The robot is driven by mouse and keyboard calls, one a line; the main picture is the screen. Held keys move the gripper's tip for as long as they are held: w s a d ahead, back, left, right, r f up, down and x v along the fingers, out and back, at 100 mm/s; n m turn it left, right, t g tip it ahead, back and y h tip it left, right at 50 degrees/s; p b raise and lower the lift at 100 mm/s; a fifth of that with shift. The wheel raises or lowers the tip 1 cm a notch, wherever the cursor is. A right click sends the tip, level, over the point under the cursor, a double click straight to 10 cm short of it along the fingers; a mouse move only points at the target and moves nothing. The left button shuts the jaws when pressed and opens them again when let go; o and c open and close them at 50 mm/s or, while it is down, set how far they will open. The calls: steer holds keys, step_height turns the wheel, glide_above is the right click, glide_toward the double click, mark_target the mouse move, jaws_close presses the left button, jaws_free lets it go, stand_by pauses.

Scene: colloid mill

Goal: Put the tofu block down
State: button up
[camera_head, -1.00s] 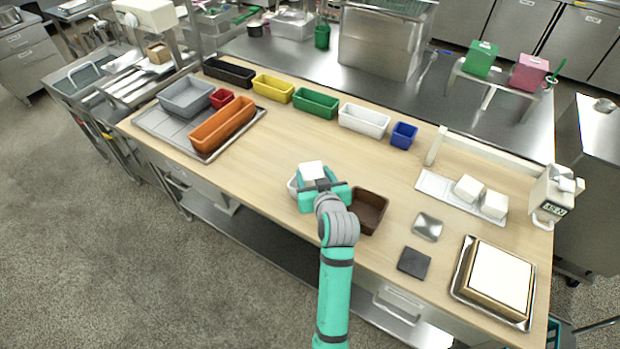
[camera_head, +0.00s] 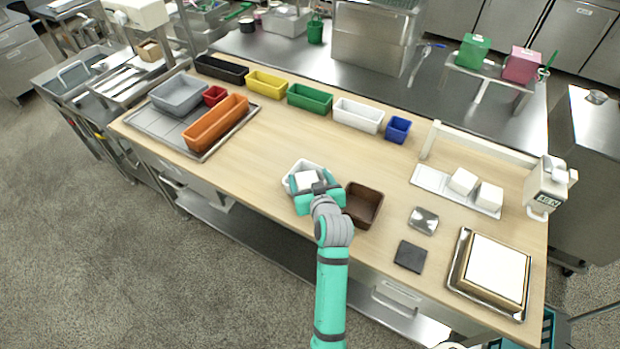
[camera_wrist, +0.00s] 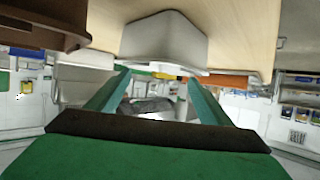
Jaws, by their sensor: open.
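The white tofu block (camera_head: 306,181) sits low inside a small white container (camera_head: 300,167) near the table's front edge, as seen in the head view. My teal gripper (camera_head: 317,190) is low at the near side of that container, beside the block, and partly hides both. In the wrist view the two fingers of my gripper (camera_wrist: 157,78) stand apart with no block visible between them. The pale wall of the white container (camera_wrist: 165,38) is just beyond them. The block's underside and any contact with the fingers are hidden.
A brown container (camera_head: 362,204) stands close to the right of my gripper. Two other white blocks lie on a tray (camera_head: 428,178) at the right. A metal square (camera_head: 424,220), a dark square (camera_head: 410,256) and coloured bins line the table. The table's middle is clear.

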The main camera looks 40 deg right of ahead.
steer(key=v, duration=1.2)
steer(key=s+a+f+n+t+y, duration=0.1)
steer(key=s+a+f, duration=0.35)
steer(key=a, duration=0.55)
steer(key=s+a+f+y, duration=0.1)
steer(key=s+a+f, duration=0.4)
steer(key=a, duration=0.4)
steer(key=s+a+r+n+t+y, duration=0.2)
steer(key=s+a+r+n+y, duration=0.1)
steer(key=s+a, duration=1)
steer(key=shift+s+n+y, duration=0.3)
steer(key=shift+s+n, duration=0.1)
steer(key=shift+s, duration=0.9)
